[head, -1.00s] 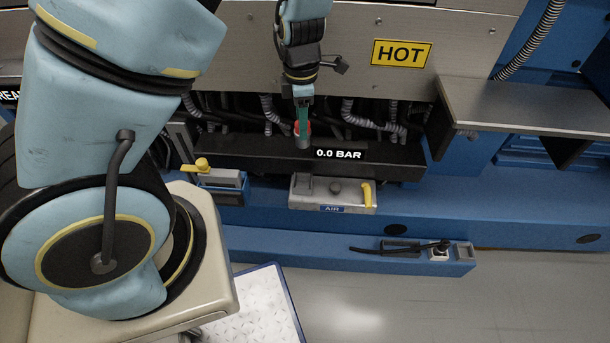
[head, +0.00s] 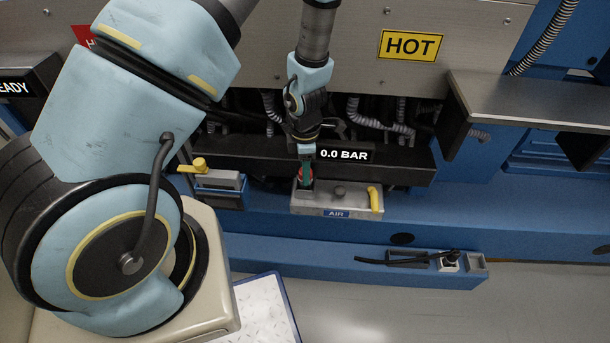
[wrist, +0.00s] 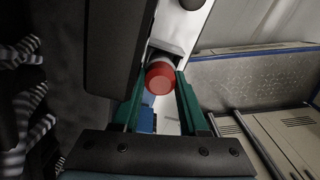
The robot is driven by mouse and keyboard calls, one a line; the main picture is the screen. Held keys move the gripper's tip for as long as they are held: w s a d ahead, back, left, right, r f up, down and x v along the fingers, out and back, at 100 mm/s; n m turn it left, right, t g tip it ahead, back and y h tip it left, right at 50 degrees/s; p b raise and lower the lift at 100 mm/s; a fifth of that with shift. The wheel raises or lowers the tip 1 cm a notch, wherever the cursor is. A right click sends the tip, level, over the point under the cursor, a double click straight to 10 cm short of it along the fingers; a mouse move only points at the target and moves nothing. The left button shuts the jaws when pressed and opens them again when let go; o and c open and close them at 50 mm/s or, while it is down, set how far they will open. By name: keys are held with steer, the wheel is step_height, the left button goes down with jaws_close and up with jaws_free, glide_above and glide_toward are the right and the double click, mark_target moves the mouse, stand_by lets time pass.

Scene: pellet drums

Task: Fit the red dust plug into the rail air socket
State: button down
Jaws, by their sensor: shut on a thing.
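The red dust plug (head: 304,172) is between the green fingers of my gripper (head: 306,182). My gripper is shut on it, over the left end of the grey block marked AIR (head: 325,203). In the wrist view the plug's round red end (wrist: 160,79) faces the camera between the fingers, and a pale stem reaches beyond it toward a light grey surface with a dark recess. The air socket itself is hidden behind the gripper and plug. I cannot tell whether the plug touches the socket or sits in it.
The block carries a dark round knob (head: 338,191) and a yellow lever (head: 376,198) right of the gripper. A black beam with a 0.0 BAR display (head: 345,155) runs just behind. Another yellow handle (head: 199,165) is at left. A HOT sign (head: 410,45) is above.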

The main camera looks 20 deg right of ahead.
steer(key=shift+f, duration=0.4)
steer(key=shift+f, duration=0.1)
steer(key=shift+f, duration=0.15)
steer(key=shift+c, duration=2.2)
jaws_free()
step_height(320, 180, up, 12)
steer(key=p, duration=0.4)
steer(key=shift+r, duration=0.25)
